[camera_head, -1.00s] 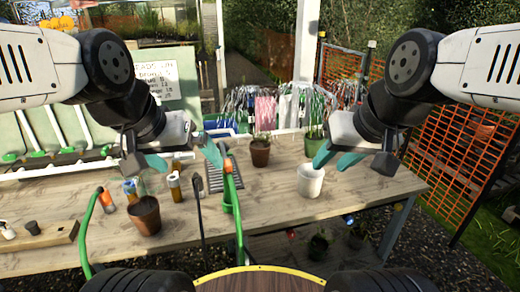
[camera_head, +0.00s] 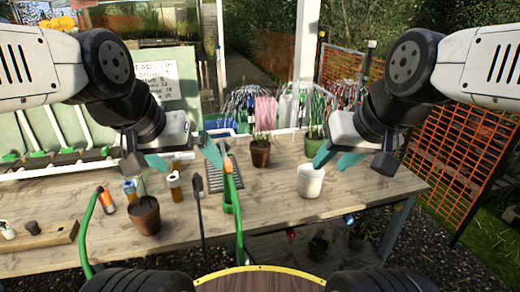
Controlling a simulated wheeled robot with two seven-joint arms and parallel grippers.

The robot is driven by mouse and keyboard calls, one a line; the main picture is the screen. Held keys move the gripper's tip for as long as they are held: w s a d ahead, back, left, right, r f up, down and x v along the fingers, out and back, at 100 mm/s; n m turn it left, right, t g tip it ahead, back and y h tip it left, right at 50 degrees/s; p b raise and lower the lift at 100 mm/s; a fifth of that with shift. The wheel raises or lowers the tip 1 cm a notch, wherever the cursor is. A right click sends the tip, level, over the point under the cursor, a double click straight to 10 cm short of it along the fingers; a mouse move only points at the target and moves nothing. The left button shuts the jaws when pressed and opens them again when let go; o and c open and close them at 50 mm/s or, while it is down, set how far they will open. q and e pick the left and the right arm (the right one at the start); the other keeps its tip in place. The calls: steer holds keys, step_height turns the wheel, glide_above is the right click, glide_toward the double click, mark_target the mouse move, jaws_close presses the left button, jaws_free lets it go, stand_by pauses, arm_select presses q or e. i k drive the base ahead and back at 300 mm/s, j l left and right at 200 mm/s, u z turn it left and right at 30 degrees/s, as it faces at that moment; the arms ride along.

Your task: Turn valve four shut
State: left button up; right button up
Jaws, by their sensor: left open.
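White pipes with green fittings (camera_head: 68,150) stand against the pale green panel at the far left; these may be the valves. I cannot read any numbers on them, so I cannot tell which is valve four. My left gripper (camera_head: 183,156) has teal fingers spread apart and empty, above the bench and to the right of the green fittings. My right gripper (camera_head: 336,158) has its teal fingers apart, above and behind the white pot (camera_head: 310,182). Neither gripper touches a green fitting.
The wooden bench (camera_head: 280,205) carries brown pots (camera_head: 145,217), small bottles (camera_head: 174,187) and a black tray. Orange mesh (camera_head: 460,160) stands at right.

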mark_target(105, 151)
steer(key=u, duration=1.35)
steer(key=i+j+z, duration=0.25)
steer(key=i+j, duration=0.15)
steer(key=i+j+z, duration=0.2)
steer(key=i+j, duration=0.15)
steer(key=j, duration=0.3)
